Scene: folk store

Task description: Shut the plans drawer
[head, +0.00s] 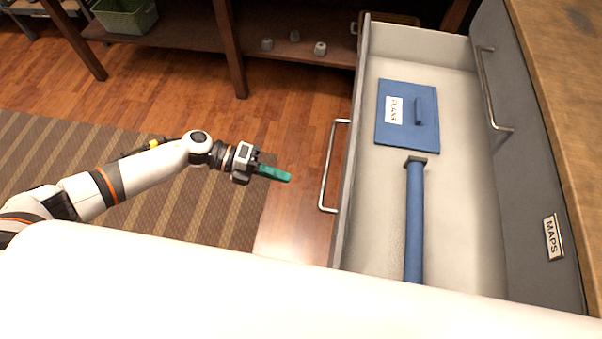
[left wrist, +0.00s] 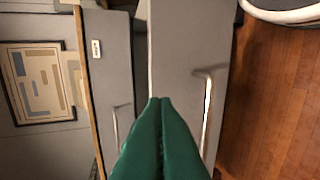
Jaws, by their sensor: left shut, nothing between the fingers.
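The open drawer (head: 343,240) stands pulled out at the right of the head view. Its grey front, with a metal bar handle (head: 328,165), faces my left arm. Inside lie a blue folder labelled PLANS (head: 423,140) and a blue tube (head: 414,220). My left gripper (head: 288,177) has green fingers, shut and empty, pointing at the drawer front just left of the handle, with a gap between. In the left wrist view the fingertips (left wrist: 160,100) show in front of the grey drawer front (left wrist: 185,50), beside its handle (left wrist: 207,115). My right gripper is not in view.
A grey cabinet face with a MAPS label (head: 552,237) and another handle (head: 490,90) stands behind the drawer, under a wooden top (head: 565,70). A low shelf (head: 190,35) with a green basket (head: 125,15) is at the back. Floor left of the drawer is clear.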

